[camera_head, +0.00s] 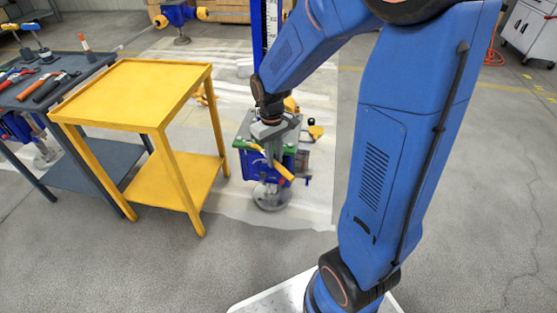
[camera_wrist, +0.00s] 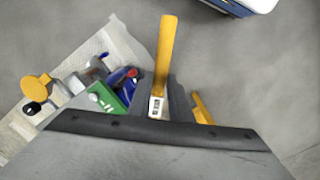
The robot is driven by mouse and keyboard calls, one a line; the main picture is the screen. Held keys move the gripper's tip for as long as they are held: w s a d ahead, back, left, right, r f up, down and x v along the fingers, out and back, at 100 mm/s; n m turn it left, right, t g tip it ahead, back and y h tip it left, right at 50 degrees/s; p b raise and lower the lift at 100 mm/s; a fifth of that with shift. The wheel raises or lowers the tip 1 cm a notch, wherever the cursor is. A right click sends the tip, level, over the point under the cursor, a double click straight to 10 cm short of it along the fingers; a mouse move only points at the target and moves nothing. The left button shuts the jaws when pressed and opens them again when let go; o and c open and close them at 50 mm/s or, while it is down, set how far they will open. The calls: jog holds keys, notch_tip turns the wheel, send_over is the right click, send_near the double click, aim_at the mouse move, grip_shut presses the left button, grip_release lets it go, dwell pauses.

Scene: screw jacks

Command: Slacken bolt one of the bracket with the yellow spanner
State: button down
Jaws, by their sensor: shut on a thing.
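My gripper (camera_head: 272,150) points down over the blue screw jack (camera_head: 254,167) and is shut on the yellow spanner (camera_head: 284,171). In the wrist view the spanner's yellow handle (camera_wrist: 166,50) sticks up past the dark edge of my gripper, with a white label near its lower end. Green parts (camera_head: 243,143) show on the jack beside the gripper; one also shows in the wrist view (camera_wrist: 107,98) with a white mark on it. I cannot make out the bracket or bolt one, and the spanner's working end is hidden.
A yellow cart (camera_head: 135,90) with an empty top stands left of the jack. A dark bench (camera_head: 62,85) with hand tools is at the far left. Another blue jack (camera_head: 178,14) stands at the back. The grey floor at the right is mostly clear.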

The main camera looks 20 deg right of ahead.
aim_at(260, 148)
jog(key=w, duration=0.2)
jog(key=w+a+f, duration=0.1)
jog(key=w, duration=0.2)
jog(key=w+a, duration=0.1)
jog(key=w, duration=0.2)
jog(key=shift+w+f, duration=0.1)
jog(key=shift+f, duration=0.2)
jog(key=shift+s+a+m, duration=0.2)
jog(key=shift+a+m, duration=0.75)
jog(key=shift+a, duration=0.3)
jog(key=shift+s+a+m, duration=0.15)
jog(key=shift+a+m, duration=0.8)
jog(key=shift+a, duration=0.25)
jog(key=shift+f, duration=0.9)
jog(key=shift+w+d+n, duration=0.1)
jog(key=shift+d+n, duration=1.5)
jog(key=shift+d, duration=0.5)
jog(key=shift+r, duration=0.15)
